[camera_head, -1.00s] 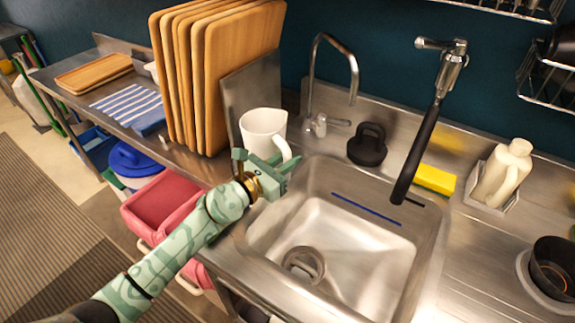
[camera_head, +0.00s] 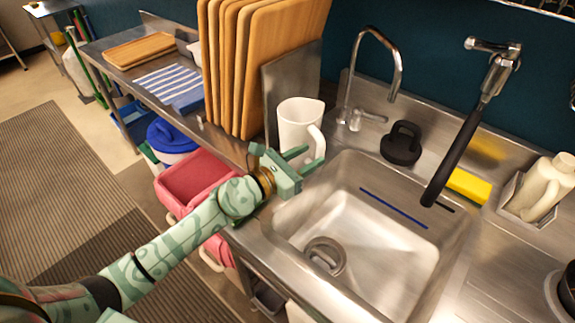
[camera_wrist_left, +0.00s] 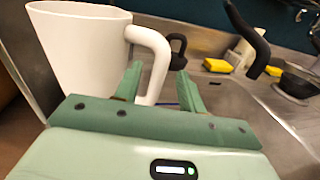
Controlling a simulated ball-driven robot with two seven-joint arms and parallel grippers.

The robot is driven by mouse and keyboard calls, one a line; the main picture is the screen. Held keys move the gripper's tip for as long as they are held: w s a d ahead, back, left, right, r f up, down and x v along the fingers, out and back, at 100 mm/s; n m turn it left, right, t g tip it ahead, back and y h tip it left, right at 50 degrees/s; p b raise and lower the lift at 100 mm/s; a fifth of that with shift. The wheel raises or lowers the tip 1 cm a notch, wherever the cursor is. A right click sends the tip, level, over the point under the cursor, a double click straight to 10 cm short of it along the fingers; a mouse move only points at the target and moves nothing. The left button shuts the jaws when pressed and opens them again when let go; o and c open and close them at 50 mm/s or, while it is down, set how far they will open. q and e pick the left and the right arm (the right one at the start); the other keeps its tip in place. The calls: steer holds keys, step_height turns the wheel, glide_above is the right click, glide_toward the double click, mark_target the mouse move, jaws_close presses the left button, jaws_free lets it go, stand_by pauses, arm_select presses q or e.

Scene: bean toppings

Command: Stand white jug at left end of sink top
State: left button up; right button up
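The white jug (camera_head: 298,124) stands upright on the left end of the steel sink top (camera_head: 262,228), beside the cutting boards and left of the basin. Its handle faces right, toward the basin. My left gripper (camera_head: 303,159) is just in front of the jug at the handle's lower part. In the left wrist view the jug (camera_wrist_left: 80,55) fills the upper left. The two green fingers (camera_wrist_left: 160,72) are apart there, and the handle's lower end shows close to the left finger, partly hidden by it. Whether they touch is unclear. My right gripper is not in view.
Wooden cutting boards (camera_head: 262,60) and a steel panel (camera_head: 291,85) stand close behind the jug. The faucet (camera_head: 398,75), a black weight-like object (camera_head: 401,143) and a black-handled sprayer (camera_head: 455,150) stand behind the basin (camera_head: 375,235). A yellow sponge (camera_head: 468,186) lies right.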

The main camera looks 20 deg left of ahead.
arm_select(q)
steer(key=v, duration=0.7)
steer(key=shift+s+a, duration=0.2)
steer(key=shift+s, duration=0.05)
